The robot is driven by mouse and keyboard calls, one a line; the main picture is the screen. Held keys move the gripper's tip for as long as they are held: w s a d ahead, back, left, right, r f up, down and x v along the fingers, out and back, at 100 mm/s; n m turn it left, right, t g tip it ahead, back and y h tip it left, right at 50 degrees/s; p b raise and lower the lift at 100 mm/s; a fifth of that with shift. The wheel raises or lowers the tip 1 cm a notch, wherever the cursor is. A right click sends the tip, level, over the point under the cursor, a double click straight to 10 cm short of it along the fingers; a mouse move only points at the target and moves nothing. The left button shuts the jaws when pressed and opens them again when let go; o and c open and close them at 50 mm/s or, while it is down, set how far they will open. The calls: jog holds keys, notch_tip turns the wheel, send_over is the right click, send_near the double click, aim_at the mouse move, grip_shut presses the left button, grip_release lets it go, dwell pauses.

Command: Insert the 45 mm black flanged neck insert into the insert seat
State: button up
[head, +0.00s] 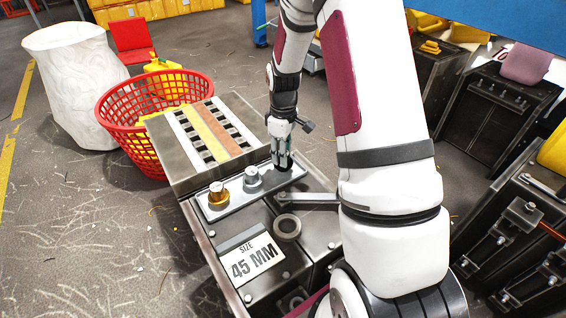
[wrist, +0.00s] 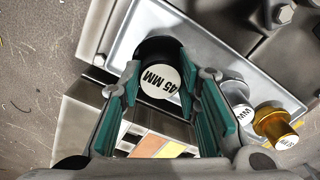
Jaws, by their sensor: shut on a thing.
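The black neck insert (wrist: 150,48), with a white cap marked 45 MM, is between the green-padded fingers of my gripper (wrist: 160,72) in the wrist view. In the head view my gripper (head: 282,163) points down at the right end of a grey tray (head: 232,203), shut on the insert, which its fingers mostly hide. I cannot tell whether the insert is clear of the tray. The insert seat, apparently the grey ring (head: 288,228), is on the machine top in front of the tray, beside the 45 MM size plate (head: 250,262).
A silver insert (head: 252,180) and a gold insert (head: 218,196) stand on the same tray, left of my gripper. A slotted rack with coloured strips (head: 212,132) lies behind. A clamp-like lever (head: 308,198) is close to the ring. A red basket (head: 118,120) stands at left.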

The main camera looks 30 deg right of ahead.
jog(key=shift+r+p, duration=1.45)
jog(key=shift+r, duration=0.65)
